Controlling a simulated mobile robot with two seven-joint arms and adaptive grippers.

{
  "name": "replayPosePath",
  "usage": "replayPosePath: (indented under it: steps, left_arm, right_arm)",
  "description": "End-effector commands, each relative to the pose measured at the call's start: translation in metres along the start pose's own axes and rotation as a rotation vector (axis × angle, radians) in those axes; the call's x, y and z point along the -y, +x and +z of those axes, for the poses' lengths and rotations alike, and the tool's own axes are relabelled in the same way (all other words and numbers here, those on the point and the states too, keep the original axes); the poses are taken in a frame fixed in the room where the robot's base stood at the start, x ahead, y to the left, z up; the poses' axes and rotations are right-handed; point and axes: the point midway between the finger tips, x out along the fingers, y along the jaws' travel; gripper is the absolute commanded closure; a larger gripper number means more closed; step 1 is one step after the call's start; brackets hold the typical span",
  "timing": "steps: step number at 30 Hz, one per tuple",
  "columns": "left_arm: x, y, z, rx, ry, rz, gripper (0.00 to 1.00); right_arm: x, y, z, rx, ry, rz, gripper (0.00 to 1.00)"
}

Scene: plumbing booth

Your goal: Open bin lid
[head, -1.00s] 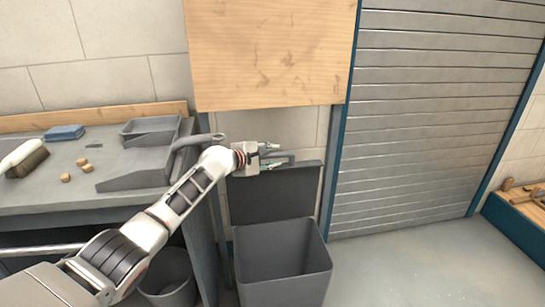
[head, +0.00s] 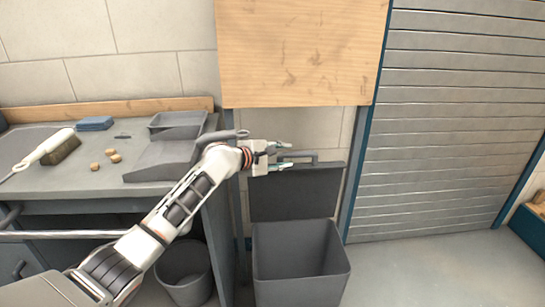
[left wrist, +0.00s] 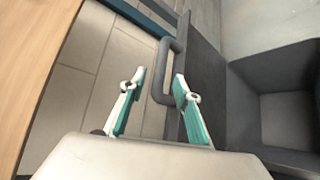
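The grey bin (head: 300,277) stands on the floor beside the bench, and its mouth is open. Its lid (head: 296,195) stands upright at the back of the bin, with a bar handle (head: 303,154) along its top. In the left wrist view the handle (left wrist: 165,75) and the lid (left wrist: 203,80) show close to the fingers, with the bin (left wrist: 270,105) at the right. My left gripper (head: 287,156) is at the handle's left end. Its teal-padded fingers (left wrist: 158,88) are spread apart, with the handle's end between or just beyond their tips. My right gripper is out of view.
A grey bench (head: 100,194) at the left holds a brush (head: 52,148), a tray (head: 177,125), a dustpan (head: 165,160) and small blocks. A round bucket (head: 185,274) stands below. A wooden board (head: 300,55) hangs above the lid. The floor at right is clear.

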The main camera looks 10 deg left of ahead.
Motion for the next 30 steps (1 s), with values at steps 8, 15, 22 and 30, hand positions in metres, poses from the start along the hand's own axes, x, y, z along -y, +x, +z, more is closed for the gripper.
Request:
replayPosePath:
  steps: [8,15,22,30]
  left_arm:
    - [0.000,-0.039,0.000,-0.001,0.002,0.001,0.68]
    - [-0.001,-0.056,0.001,0.000,0.001,0.002,0.68]
    - [0.000,-0.057,0.001,0.000,0.001,0.001,0.68]
    - [0.011,-0.059,0.002,-0.004,0.036,-0.002,0.68]
  right_arm:
    - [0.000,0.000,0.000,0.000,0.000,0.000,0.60]
    - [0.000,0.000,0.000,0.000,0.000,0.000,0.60]
    - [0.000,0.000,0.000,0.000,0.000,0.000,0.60]
    - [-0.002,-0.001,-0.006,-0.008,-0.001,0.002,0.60]
